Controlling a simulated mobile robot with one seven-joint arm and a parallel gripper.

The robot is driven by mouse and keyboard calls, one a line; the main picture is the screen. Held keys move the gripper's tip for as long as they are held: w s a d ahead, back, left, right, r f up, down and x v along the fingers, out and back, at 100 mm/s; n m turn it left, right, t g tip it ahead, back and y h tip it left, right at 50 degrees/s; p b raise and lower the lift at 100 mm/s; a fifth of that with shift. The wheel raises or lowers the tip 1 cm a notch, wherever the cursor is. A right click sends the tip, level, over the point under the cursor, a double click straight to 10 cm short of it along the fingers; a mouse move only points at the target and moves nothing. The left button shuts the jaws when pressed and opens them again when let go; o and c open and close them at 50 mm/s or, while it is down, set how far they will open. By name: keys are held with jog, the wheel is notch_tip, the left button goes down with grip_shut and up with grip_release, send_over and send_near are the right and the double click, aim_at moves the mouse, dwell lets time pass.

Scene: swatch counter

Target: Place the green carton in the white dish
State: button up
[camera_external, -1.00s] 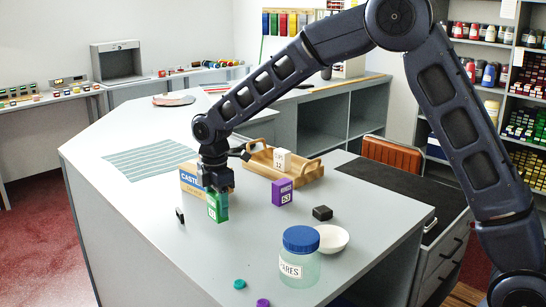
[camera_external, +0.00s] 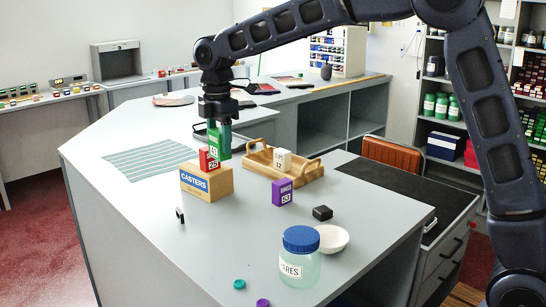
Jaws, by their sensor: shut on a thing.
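The green carton (camera_external: 219,146) is held in my gripper (camera_external: 217,124), which is shut on it from above. The carton is upright and raised above the counter. In the picture it shows just above a red carton (camera_external: 208,160) that rests on the cardboard CASTERS box (camera_external: 207,184). Whether the green and red cartons touch, I cannot tell. The white dish (camera_external: 332,239) is a small round bowl at the front right of the counter, partly hidden behind the blue-lidded jar. It looks empty, and my gripper is well away from it, to the back left.
The blue-lidded jar (camera_external: 300,262) stands directly in front of the dish. A purple carton (camera_external: 283,193) and a black block (camera_external: 322,213) lie between my gripper and the dish. A wooden tray (camera_external: 301,177) holds a white carton (camera_external: 282,160). The counter's front left is mostly clear.

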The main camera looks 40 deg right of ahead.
jog(key=s+d+r, duration=0.2)
jog(key=s+d, duration=0.6)
jog(key=s, duration=0.4)
jog(key=n, duration=0.1)
send_over(328, 244)
notch_tip(328, 244, down, 22)
jog(key=shift+r, duration=0.25)
jog(key=o, duration=0.6)
jog(key=shift+f, duration=0.15)
jog(key=shift+c, duration=0.2)
jog(key=shift+o, duration=0.8)
